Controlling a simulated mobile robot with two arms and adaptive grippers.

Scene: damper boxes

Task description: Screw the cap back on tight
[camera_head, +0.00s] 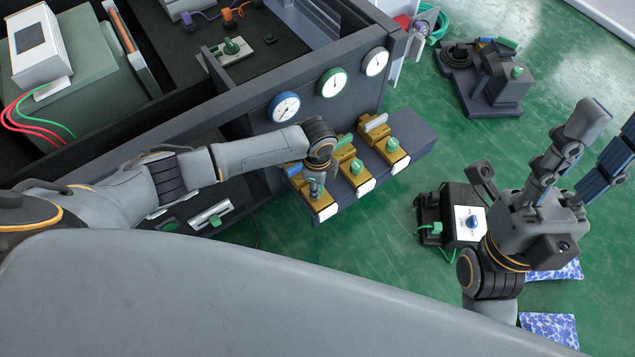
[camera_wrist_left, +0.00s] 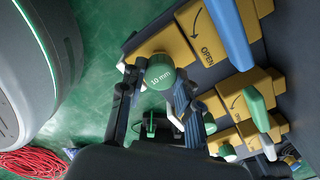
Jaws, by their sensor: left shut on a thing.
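Three yellow damper boxes stand in a row on a dark ledge (camera_head: 415,135) in the head view: the near box (camera_head: 325,203), the middle box (camera_head: 361,181) and the far box (camera_head: 397,157). My left gripper (camera_head: 316,185) is down at the near box. My right gripper (camera_head: 603,125) is empty, fingers spread, above the floor at the right.
A blue lever (camera_wrist_left: 230,35) stands close beside the held cap. The middle and far boxes carry green caps (camera_head: 357,166) and levers. Three round gauges (camera_head: 331,82) are on the panel behind. A black device with a blue knob (camera_head: 471,222) is on the floor under my right arm.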

